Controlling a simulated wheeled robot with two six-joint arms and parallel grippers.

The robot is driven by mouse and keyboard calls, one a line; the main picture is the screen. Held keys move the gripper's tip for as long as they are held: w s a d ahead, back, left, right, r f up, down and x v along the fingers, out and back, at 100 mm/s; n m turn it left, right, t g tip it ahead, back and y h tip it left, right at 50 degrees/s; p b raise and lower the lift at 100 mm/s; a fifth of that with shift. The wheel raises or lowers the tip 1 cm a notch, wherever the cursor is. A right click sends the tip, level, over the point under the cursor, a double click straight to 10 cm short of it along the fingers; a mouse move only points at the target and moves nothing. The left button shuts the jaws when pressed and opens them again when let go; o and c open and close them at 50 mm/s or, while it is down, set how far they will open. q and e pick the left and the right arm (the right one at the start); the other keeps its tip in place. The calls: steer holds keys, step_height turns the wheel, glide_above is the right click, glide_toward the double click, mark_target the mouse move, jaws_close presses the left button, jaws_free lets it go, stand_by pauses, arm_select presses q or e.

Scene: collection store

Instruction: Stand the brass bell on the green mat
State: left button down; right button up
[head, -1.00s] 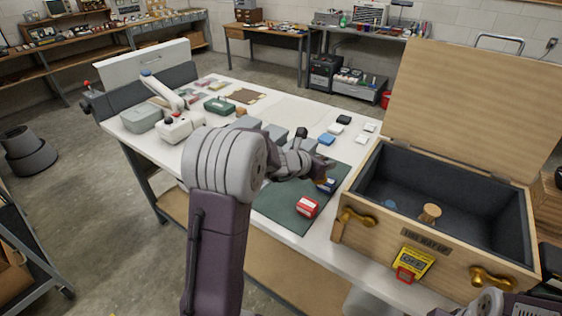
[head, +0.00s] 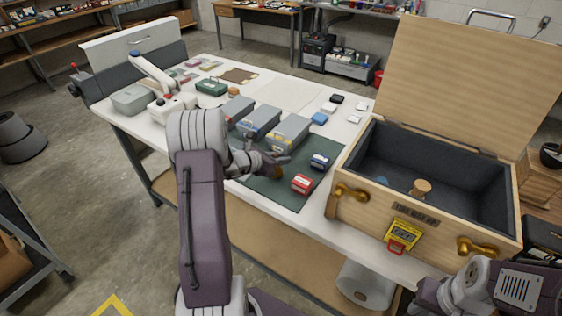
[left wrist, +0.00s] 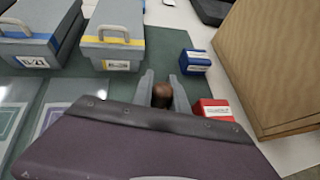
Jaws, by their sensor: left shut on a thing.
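The dark green mat (head: 284,198) lies on the white table, left of the open wooden chest. My left gripper (head: 272,162) is over the mat and shut on a small brown thing, which I take for the brass bell (head: 276,173). In the left wrist view the bell (left wrist: 162,91) shows as a brown rounded top between the two fingers (left wrist: 162,88). Its lower part is hidden, so I cannot tell whether it touches the mat. My right gripper is not in view; only part of that arm shows at bottom right.
On the mat stand a red box (head: 301,184) and a blue box (head: 320,161), right of the gripper. Grey cases (head: 288,132) stand behind it. The open chest (head: 392,208) stands to the right, with a wooden knob-like thing (head: 421,188) inside.

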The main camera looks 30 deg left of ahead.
arm_select(q)
steer(key=shift+w+a+f, duration=0.1)
steer(key=shift+f, duration=0.65)
steer(key=c, duration=1.3)
jaws_free()
steer(key=shift+f, duration=0.1)
